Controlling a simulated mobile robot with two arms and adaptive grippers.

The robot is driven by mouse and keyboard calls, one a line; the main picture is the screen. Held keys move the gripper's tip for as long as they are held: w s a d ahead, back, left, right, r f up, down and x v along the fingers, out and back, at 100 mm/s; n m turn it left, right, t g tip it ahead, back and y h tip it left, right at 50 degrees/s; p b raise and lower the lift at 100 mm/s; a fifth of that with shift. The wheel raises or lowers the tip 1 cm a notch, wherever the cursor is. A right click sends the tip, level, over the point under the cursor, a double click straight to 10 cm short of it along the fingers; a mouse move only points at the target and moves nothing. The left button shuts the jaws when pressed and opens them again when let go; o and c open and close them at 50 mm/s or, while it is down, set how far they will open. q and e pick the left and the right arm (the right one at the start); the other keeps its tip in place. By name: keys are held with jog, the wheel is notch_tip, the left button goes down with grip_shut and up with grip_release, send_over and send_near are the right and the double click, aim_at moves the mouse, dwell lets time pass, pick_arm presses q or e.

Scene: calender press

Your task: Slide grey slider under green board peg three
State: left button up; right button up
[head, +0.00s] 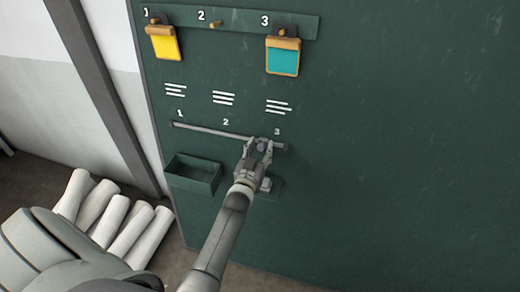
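The green board (400,160) carries a peg strip (240,22) with places marked 1, 2 and 3. A yellow tag hangs at peg one, peg two (215,25) is bare, and a teal tag (283,57) hangs at peg three. Below runs a grey rail (210,130) with marks 1, 2 and 3. The grey slider (261,145) sits on the rail near its right end, a little left of mark 3. My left gripper (259,147) is at the slider, its fingers apart on either side of it; contact is unclear. My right gripper is out of view.
The yellow tag (164,43) hangs at the upper left. A dark green open tray (193,174) juts from the board below the rail's left part. A small ledge, partly hidden, sits behind my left wrist. White rolls (125,228) lie on the floor at the left.

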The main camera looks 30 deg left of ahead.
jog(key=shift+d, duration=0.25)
pick_arm(q)
jog(key=shift+s+d+f, duration=0.1)
jog(key=shift+s, duration=0.4)
jog(key=v, duration=1.1)
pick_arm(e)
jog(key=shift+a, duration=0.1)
